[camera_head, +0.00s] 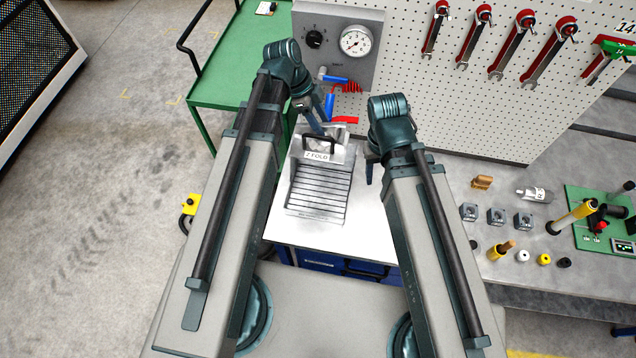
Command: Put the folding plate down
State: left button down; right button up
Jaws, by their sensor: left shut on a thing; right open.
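The folding plate (340,153) is a silver plate with a dark handle and a label ending in "FOLD". It stands raised at the back of a grooved silver bed (317,195) on the light worktop (310,237). My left gripper (321,132) reaches down to it from behind and is shut on its dark handle; the arm hides part of the grip. My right gripper (370,172) is open and empty, just right of the bed, partly hidden by its own arm.
A gauge panel (335,48) and pegboard (420,90) with wrenches stand behind. A green cart (225,80) is at the back left. Blue and red-handled tools lie behind the plate. The right bench (455,185) holds several small parts. The grooved bed is bare.

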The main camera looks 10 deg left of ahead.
pick_arm(q)
notch_tip(320, 180, down, 24)
jog(key=b, duration=2.3)
jog(key=shift+r, duration=0.15)
pick_arm(e)
notch_tip(320, 180, down, 24)
jog(key=shift+r, duration=0.2)
pick_arm(q)
notch_tip(320, 180, down, 4)
jog(key=b, duration=0.4)
pick_arm(e)
notch_tip(320, 180, down, 4)
jog(key=shift+f, duration=0.1)
pick_arm(q)
jog(key=shift+f+b, duration=0.2)
jog(key=shift+b, duration=0.15)
pick_arm(e)
jog(key=shift+f, duration=0.1)
pick_arm(q)
jog(key=shift+c, duration=1.2)
grip_release()
jog(key=shift+r, duration=0.1)
